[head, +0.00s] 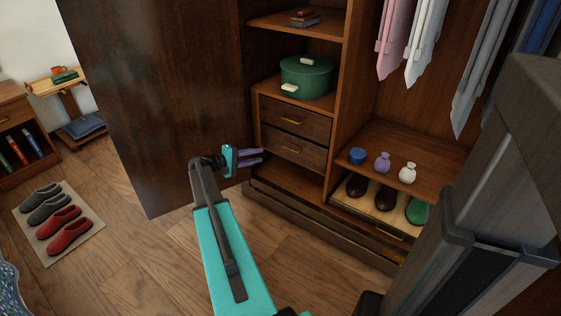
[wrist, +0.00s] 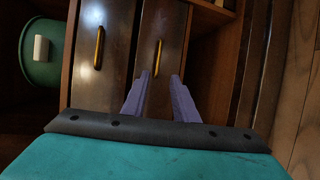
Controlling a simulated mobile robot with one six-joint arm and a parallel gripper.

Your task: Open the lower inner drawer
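The lower inner drawer (head: 308,158) is a dark wooden front with a brass bar handle (head: 287,151), shut flush in the armoire's left bay. The upper inner drawer (head: 305,122) above it is also shut. My gripper (head: 263,156) is in front of the lower drawer, to its left in the head view. In the wrist view, turned sideways, the two purple fingers (wrist: 160,76) are apart with nothing between them. They point at the lower drawer (wrist: 153,85), and its handle (wrist: 158,57) lies just beyond the fingertips, roughly in line with the gap. No contact shows.
The large armoire door (head: 165,90) stands open left of my gripper. A green round box (head: 306,77) sits above the drawers. An open cubby (head: 290,180) lies below them. A shoe tray (head: 365,208) stands to the right. The floor (head: 150,250) in front is clear.

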